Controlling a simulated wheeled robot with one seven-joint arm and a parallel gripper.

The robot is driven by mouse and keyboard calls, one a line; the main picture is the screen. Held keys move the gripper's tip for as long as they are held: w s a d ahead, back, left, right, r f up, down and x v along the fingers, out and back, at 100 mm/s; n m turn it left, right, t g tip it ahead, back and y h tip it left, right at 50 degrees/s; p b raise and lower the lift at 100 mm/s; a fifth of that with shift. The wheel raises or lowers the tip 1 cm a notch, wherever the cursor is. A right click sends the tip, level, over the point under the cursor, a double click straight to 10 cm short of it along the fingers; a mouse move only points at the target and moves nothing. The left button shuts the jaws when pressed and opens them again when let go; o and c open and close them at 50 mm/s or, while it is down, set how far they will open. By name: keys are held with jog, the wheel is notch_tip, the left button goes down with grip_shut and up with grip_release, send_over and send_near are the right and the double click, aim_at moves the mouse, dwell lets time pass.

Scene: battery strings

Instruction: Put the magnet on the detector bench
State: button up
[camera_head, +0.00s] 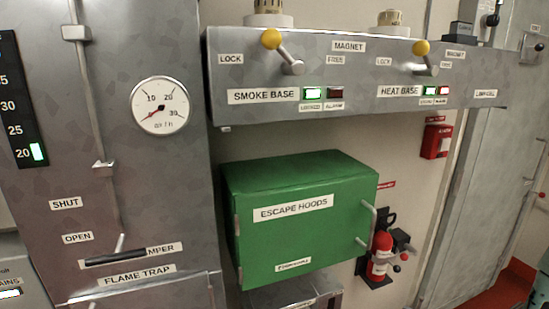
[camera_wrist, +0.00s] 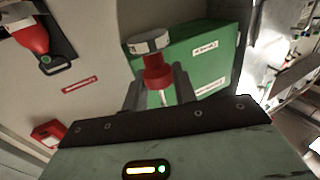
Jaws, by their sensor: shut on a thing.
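The detector bench (camera_head: 225,76) is a grey metal shelf at the top of the head view, labelled SMOKE BASE and HEAT BASE. Two MAGNET labels, two yellow-knobbed levers and pale round detectors show on it. My gripper (camera_wrist: 160,94) is shut on a red piece with a grey many-sided disc on its end, which looks like the magnet (camera_wrist: 157,72). The piece is held clear of the wall and the green cabinet. Part of it is hidden between the fingers. I cannot make out my gripper in the head view.
A green ESCAPE HOODS cabinet (camera_head: 300,235) with a side handle hangs below the bench. A red extinguisher (camera_head: 380,256) and a red wall box (camera_head: 436,141) are to its right. A dark block (camera_head: 461,32) stands on the bench's right part. A flame-trap panel (camera_head: 60,150) is at left.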

jog(key=m+t+h, duration=0.1)
jog(key=m+h, duration=0.1)
jog(key=h, duration=0.2)
jog(key=s+m+t+h, duration=0.1)
jog(key=m+t+h, duration=0.1)
jog(key=m+h, duration=0.1)
jog(key=s+m+t+h, duration=0.1)
jog(key=m+h, duration=0.2)
jog(key=h, duration=0.2)
jog(key=shift+a+t, duration=0.25)
jog(key=shift+t, duration=0.15)
jog(key=shift+m, duration=0.3)
